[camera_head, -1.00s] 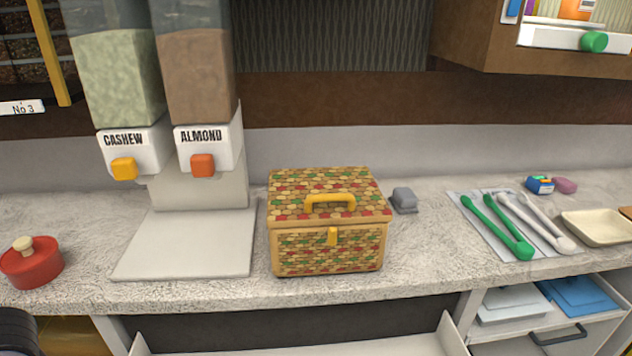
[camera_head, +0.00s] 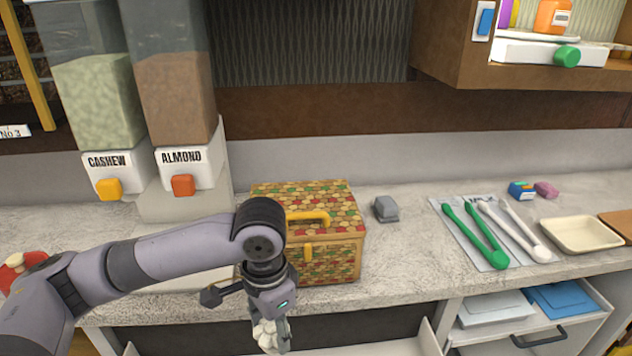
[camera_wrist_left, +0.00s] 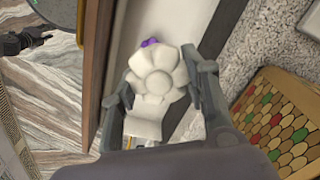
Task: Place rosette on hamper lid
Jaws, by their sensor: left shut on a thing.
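The hamper (camera_head: 335,262) is a woven basket in tan, red and green on the counter, with a closed lid (camera_head: 338,205) and a yellow handle. Its patterned top also shows at the right of the left wrist view (camera_wrist_left: 285,125). My left gripper (camera_head: 272,335) is in front of the counter edge, below and left of the hamper. It is shut on a white flower-shaped rosette (camera_wrist_left: 157,80), held between the fingers in the left wrist view. A small purple bit shows behind the rosette. My right gripper is not in view.
Cashew and almond dispensers (camera_head: 185,165) stand at the back left. A red pot (camera_head: 18,268) is partly behind my left arm. A grey block (camera_head: 386,208), tongs (camera_head: 475,237) and a cream tray (camera_head: 580,235) lie right of the hamper. An open drawer (camera_head: 530,310) is below right.

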